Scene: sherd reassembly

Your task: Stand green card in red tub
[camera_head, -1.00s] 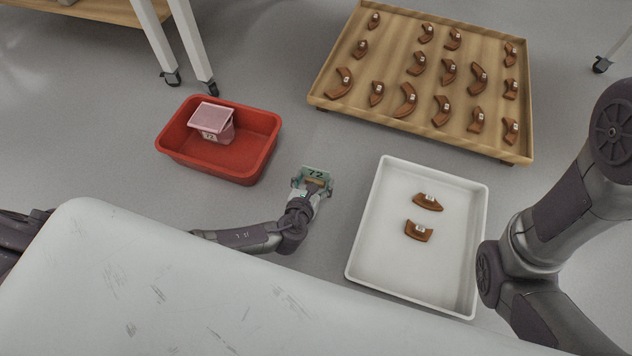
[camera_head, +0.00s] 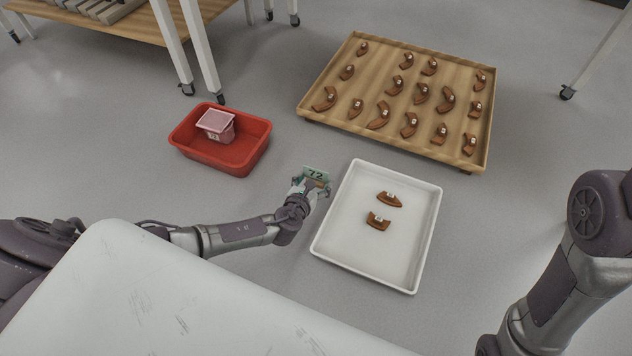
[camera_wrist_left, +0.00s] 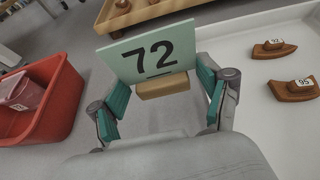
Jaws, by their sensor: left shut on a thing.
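The green card (camera_head: 316,174), marked 72, is held up in my left gripper (camera_head: 314,187). In the left wrist view the card (camera_wrist_left: 148,50) stands upright on a small tan block (camera_wrist_left: 163,86), between the teal fingers of my left gripper (camera_wrist_left: 162,98). The gripper is shut on it; the exact contact is partly hidden. The red tub (camera_head: 190,152) is to the left of the gripper and apart from it; it also shows at the left of the left wrist view (camera_wrist_left: 62,105). My right gripper is out of view.
A pink lidded box (camera_head: 216,125) sits in the tub. A white tray (camera_head: 335,248) with two brown sherds is just right of the gripper. A wooden tray (camera_head: 325,85) with several labelled sherds lies behind. A wheeled table (camera_head: 150,35) stands back left. Floor between tub and gripper is clear.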

